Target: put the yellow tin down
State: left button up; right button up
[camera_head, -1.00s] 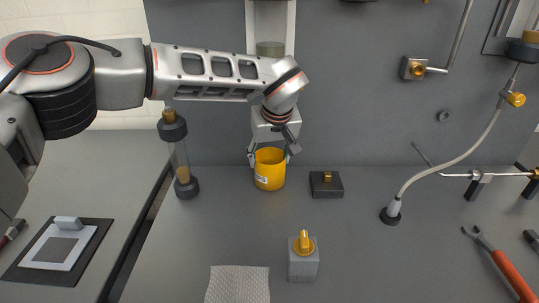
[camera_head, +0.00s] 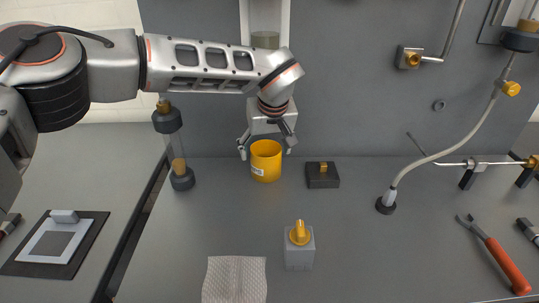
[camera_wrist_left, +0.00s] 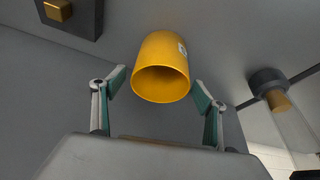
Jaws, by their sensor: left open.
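The yellow tin (camera_head: 266,162) stands upright on the grey bench near the back panel, with a small white label on its side. My left gripper (camera_head: 266,146) is above it, open, with a finger on each side of the tin and clear of it. In the left wrist view the tin (camera_wrist_left: 161,68) shows its open, empty mouth toward the camera. The fingers of my left gripper (camera_wrist_left: 158,88) are spread apart there, with gaps between them and the tin. My right gripper is not in view.
A dark block with a yellow knob (camera_head: 322,175) sits just right of the tin. A clear cylinder with dark caps (camera_head: 179,150) stands to the left. A grey block with a yellow valve (camera_head: 300,249) and a white cloth (camera_head: 235,279) are nearer the front. Bench between is free.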

pick_arm(q)
jog(key=s+d+r, duration=0.1)
jog(key=s, duration=0.5)
jog(key=s+d+r, duration=0.1)
jog(key=s, duration=0.5)
jog(key=shift+s+d+r, duration=0.3)
jog(key=shift+s+d, duration=0.1)
grip_shut()
jog(key=shift+r, duration=0.1)
dwell(0.8)
